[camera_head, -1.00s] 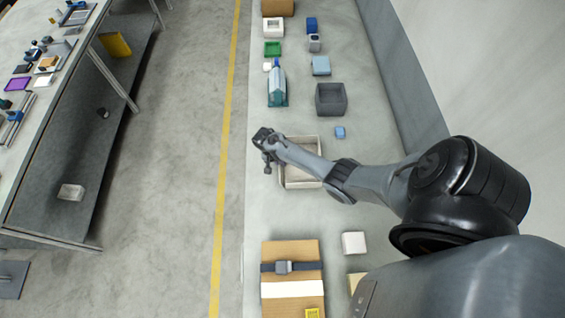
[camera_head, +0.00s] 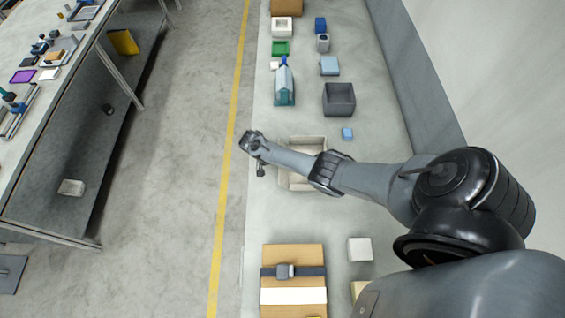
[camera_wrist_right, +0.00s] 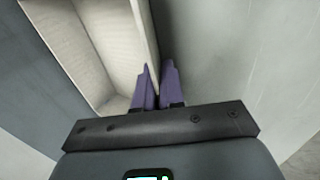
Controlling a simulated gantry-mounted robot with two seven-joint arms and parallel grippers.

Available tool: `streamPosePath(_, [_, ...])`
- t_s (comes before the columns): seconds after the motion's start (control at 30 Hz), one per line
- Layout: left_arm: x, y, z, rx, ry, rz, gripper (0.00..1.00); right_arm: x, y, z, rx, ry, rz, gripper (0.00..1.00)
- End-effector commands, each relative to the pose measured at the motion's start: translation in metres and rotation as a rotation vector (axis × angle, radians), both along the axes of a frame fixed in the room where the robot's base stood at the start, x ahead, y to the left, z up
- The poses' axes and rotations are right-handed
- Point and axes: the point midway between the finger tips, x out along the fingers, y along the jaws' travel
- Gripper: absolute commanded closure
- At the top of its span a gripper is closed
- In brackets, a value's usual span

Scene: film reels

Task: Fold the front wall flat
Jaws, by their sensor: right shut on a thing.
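A cream open-topped box (camera_head: 303,187) stands on the bench in the head view, partly hidden under my right arm. My right gripper (camera_head: 260,170) is at the box's left, aisle-facing side in that view. In the right wrist view its purple fingertips (camera_wrist_right: 158,80) are shut on the thin edge of a box wall (camera_wrist_right: 147,25), with the pale box interior (camera_wrist_right: 105,50) to the left. I cannot tell exactly how far this wall leans. My left gripper is not in view.
A small blue block (camera_head: 347,133) and grey bin (camera_head: 339,99) stand behind the box. A teal bottle-shaped item (camera_head: 284,85) is farther back. A strapped cardboard box (camera_head: 293,255) and white block (camera_head: 360,249) are nearer. The aisle (camera_head: 170,200) on the left is open.

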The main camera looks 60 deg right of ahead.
Motion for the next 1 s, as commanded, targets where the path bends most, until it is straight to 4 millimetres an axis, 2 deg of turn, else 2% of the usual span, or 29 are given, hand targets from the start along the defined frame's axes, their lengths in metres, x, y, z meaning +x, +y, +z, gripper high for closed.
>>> streamPosePath(0.03, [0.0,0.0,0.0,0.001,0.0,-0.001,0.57,0.0,0.0,0.0,0.001,0.0,-0.001,1.0])
streamPosePath(0.1, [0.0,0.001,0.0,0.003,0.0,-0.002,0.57,0.0,0.0,0.0,0.001,0.0,-0.001,0.84])
streamPosePath(0.2, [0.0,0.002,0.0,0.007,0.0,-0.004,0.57,0.0,0.0,0.0,0.001,0.001,0.0,0.7])
streamPosePath(0.57, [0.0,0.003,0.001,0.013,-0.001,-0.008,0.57,0.004,0.002,0.005,0.001,-0.003,0.001,0.7])
streamPosePath(1.0, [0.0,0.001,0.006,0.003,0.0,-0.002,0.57,0.038,0.021,0.061,0.0,-0.002,0.002,0.7])
